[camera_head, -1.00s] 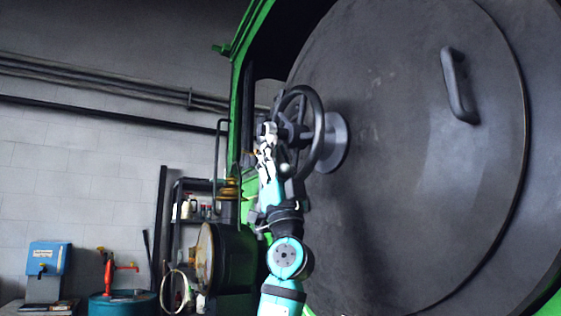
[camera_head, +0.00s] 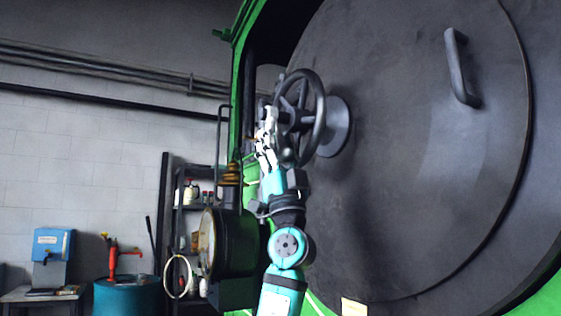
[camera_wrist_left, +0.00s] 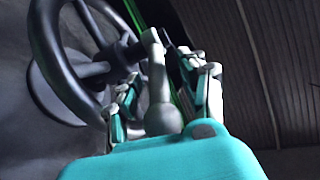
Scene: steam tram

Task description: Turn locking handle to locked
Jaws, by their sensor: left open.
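The spoked handwheel (camera_head: 318,120) stands out from the round dark door (camera_head: 420,180) on a central hub. The locking handle, a grey bar with a rounded knob end (camera_wrist_left: 163,118), sits in front of the wheel in the left wrist view. My left gripper (camera_head: 268,138) is at the wheel's left side in the head view. In the left wrist view its fingers (camera_wrist_left: 165,95) are open, one on each side of the handle, and I cannot tell if either touches it. The fingers partly hide the handle in the head view. My right gripper is not in view.
A fixed grab bar (camera_head: 461,70) is on the door's upper right. The green frame (camera_head: 235,90) edges the door. A dark drum-shaped part (camera_head: 232,243), a shelf (camera_head: 190,195) with bottles and a blue barrel (camera_head: 127,296) stand lower left.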

